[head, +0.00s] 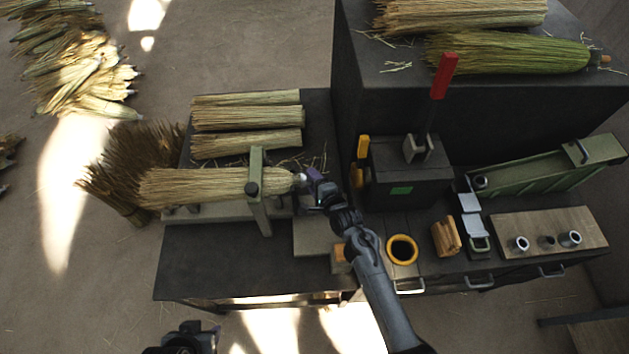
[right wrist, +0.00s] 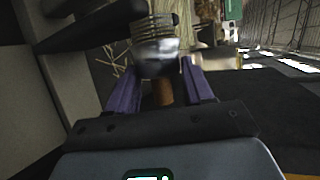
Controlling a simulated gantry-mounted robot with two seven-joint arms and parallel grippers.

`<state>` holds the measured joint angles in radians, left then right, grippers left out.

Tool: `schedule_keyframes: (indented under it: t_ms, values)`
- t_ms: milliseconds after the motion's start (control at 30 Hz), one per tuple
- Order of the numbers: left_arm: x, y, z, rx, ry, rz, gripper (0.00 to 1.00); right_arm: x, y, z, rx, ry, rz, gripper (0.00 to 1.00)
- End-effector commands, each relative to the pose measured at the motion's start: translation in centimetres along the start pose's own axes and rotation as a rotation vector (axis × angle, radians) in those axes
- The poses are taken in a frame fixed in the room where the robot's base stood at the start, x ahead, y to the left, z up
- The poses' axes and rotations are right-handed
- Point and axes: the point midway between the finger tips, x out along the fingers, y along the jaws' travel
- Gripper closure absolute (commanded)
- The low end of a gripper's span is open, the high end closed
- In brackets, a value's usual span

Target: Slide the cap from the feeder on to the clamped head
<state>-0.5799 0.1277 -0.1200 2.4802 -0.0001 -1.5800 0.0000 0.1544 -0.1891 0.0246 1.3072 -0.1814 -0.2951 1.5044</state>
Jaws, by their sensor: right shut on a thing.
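The clamped broom head (head: 205,187) lies flat, its pale straw pointing left, under the green clamp (head: 257,190). My right gripper (head: 312,180) is at the head's right end, its purple fingers shut on a small silvery cap (head: 298,178). In the right wrist view the shiny cap (right wrist: 158,55) is in front of the fingers, against straw; how far it sits over the head's end cannot be told. The green feeder (head: 550,170) slopes at the right, with a cap (head: 480,182) at its lower left end. My left gripper (head: 190,338) shows only partly at the bottom edge.
Several straw bundles (head: 247,117) lie behind the clamp. A black box with a red-handled lever (head: 443,75) stands right of my right gripper. The bench front left (head: 220,265) is clear.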

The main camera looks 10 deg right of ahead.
Motion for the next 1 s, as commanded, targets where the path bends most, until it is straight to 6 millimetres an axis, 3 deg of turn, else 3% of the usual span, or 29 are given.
schedule_keyframes:
  t_ms: [300, 333, 500, 833, 1000]
  values:
    - [0.0, 0.2, -0.1, -0.009, 0.001, 0.008, 0.57, 0.0, 0.0, 0.0, 0.000, 0.000, 0.000, 0.77]
    - [0.0, 0.3, -0.1, -0.010, 0.001, 0.008, 0.57, 0.0, 0.0, 0.0, 0.000, 0.000, 0.000, 0.44]
    - [0.0, 0.3, -0.1, -0.013, 0.002, 0.010, 0.57, 0.0, 0.0, 0.0, 0.000, 0.000, 0.000, 0.19]
    - [-0.1, 0.2, -0.1, -0.009, 0.001, 0.007, 0.57, -0.2, 0.0, 0.0, 0.001, 0.000, 0.000, 0.19]
    - [-0.3, 0.1, -0.1, -0.003, 0.000, 0.002, 0.57, -1.4, 0.0, 0.0, 0.001, 0.000, 0.001, 0.19]
